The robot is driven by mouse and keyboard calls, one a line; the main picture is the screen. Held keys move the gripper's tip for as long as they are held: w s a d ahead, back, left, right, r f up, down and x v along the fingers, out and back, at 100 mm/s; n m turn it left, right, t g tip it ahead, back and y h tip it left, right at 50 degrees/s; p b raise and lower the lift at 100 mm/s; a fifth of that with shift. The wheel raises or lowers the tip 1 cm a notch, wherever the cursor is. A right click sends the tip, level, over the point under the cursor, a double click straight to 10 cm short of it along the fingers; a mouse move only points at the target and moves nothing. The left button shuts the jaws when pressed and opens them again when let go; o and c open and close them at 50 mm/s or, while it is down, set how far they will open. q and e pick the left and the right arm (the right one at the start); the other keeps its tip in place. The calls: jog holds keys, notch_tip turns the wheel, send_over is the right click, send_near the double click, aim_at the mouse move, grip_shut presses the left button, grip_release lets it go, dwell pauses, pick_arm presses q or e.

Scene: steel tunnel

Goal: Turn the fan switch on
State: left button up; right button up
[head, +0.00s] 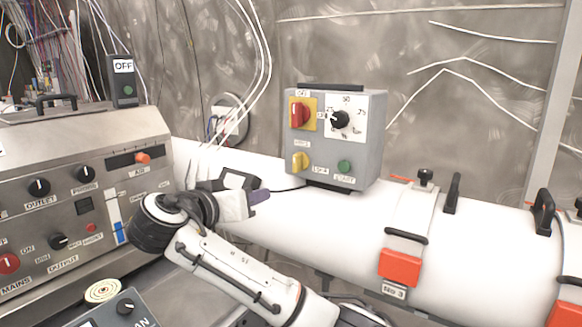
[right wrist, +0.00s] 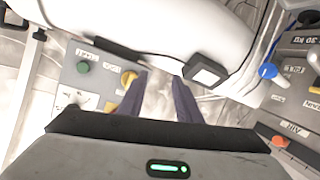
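A small blue-grey panel at the bottom left of the head view carries a black knob (head: 126,306) and a label whose visible letters read "AN". The frame edge cuts the panel off, so the knob's setting is unclear. My right gripper (head: 260,197) is in the middle, in front of the white pipe, to the right of and above that panel and away from it. In the right wrist view its two dark fingers (right wrist: 160,84) stand apart with nothing between them. The small panel is not seen in that view. My left gripper is not in view.
A large console (head: 60,150) with knobs fills the left. A dark box reading "OFF" (head: 123,66) stands on it. Cables hang behind.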

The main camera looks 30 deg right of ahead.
aim_at(294, 113)
notch_tip(294, 113, up, 15)
jog(key=s+d+m+g+h, duration=0.1)
jog(key=d+m+h, duration=0.1)
jog(key=m+h, duration=0.25)
jog(key=shift+m+g, duration=0.3)
jog(key=shift+m, duration=0.15)
jog(key=p+x, duration=0.3)
jog(key=x, duration=0.6)
jog(key=shift+d+r, duration=0.1)
jog(key=shift+d, duration=0.35)
jog(key=shift+w+d, duration=0.1)
jog(key=shift+d, duration=0.25)
jog(key=shift+c, duration=0.2)
grip_shut()
